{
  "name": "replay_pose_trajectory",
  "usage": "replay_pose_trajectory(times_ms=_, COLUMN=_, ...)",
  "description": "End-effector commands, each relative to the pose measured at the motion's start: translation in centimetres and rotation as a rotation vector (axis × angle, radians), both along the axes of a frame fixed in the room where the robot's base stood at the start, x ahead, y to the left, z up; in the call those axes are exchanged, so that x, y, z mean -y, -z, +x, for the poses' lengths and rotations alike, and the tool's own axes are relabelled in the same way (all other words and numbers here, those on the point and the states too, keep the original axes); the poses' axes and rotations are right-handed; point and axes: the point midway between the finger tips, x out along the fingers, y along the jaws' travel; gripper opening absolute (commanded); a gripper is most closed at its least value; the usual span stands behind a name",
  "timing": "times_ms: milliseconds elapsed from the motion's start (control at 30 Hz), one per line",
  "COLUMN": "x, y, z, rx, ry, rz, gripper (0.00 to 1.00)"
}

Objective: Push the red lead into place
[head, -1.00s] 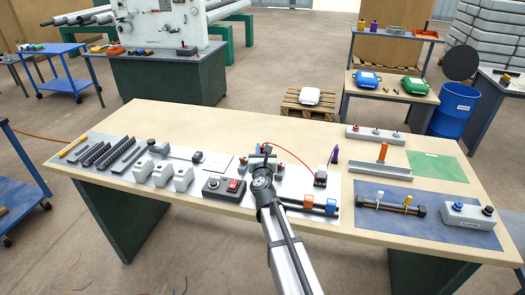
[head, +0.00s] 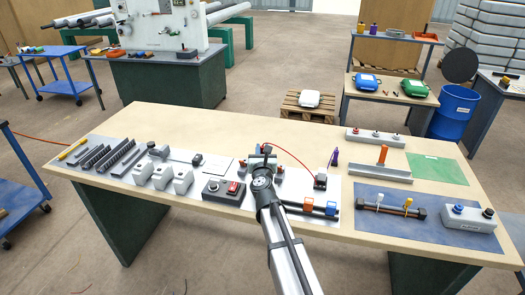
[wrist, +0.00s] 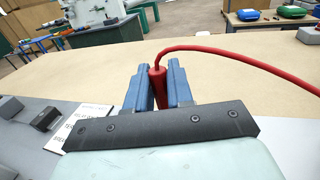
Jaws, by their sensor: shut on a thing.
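The red lead (wrist: 225,56) runs as a curved cable from my gripper off to the right in the wrist view.
A purple-handled tool (head: 335,158) stands behind the small block. The rear tabletop (head: 210,125) is clear.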

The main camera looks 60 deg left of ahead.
Motion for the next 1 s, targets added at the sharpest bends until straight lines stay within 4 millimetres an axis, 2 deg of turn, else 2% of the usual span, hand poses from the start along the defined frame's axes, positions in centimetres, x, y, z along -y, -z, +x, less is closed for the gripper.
replay_pose_trajectory(times_ms=867, x=0.0, y=1.5, z=0.0, rx=-0.001, ry=0.0, rz=0.0, gripper=0.0)
replay_pose_trajectory(times_ms=900, x=0.0, y=1.5, z=0.0, rx=-0.002, ry=0.0, rz=0.0, gripper=0.24)
replay_pose_trajectory(times_ms=1000, x=0.0, y=1.5, z=0.1, rx=-0.004, ry=0.0, rz=0.0, gripper=0.34)
